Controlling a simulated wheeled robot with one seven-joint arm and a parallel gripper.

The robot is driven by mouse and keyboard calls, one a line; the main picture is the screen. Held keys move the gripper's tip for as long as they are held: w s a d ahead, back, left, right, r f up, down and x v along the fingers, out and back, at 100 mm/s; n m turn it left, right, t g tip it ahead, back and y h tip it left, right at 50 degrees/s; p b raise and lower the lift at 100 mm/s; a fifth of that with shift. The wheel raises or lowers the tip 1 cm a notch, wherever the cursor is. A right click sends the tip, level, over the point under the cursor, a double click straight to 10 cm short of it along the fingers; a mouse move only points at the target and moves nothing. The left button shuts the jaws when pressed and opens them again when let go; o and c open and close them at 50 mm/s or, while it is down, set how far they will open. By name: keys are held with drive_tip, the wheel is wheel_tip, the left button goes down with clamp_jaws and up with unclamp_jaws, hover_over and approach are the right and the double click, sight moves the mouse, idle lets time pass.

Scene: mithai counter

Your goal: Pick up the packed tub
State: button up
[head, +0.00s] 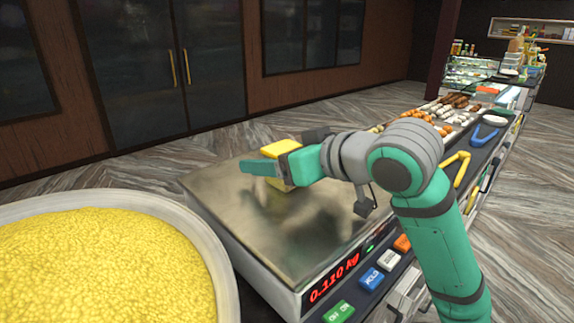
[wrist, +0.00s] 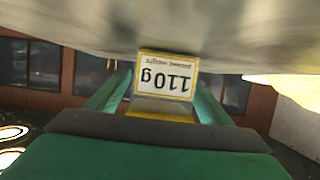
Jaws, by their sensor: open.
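The packed tub (head: 280,147) is a small yellow box on the steel plate of the scale (head: 300,225). In the wrist view the tub (wrist: 160,107) shows a white label reading 110g, upside down. My gripper (head: 272,168) is open around the tub, with one green finger on each side. In the wrist view my gripper (wrist: 160,90) has the tub between its fingers. I cannot tell whether either finger touches it. The fingers and wrist hide part of the tub in the head view.
A large bowl of yellow sweets (head: 222,285) stands at the left, close to the scale. Trays of sweets (head: 455,108) and yellow tongs (head: 461,168) lie further right along the counter.

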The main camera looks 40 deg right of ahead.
drive_tip(key=shift+w, duration=0.1)
drive_tip(key=shift+c, duration=0.2)
drive_tip(key=c, duration=1.2)
drive_tip(key=shift+c, duration=0.2)
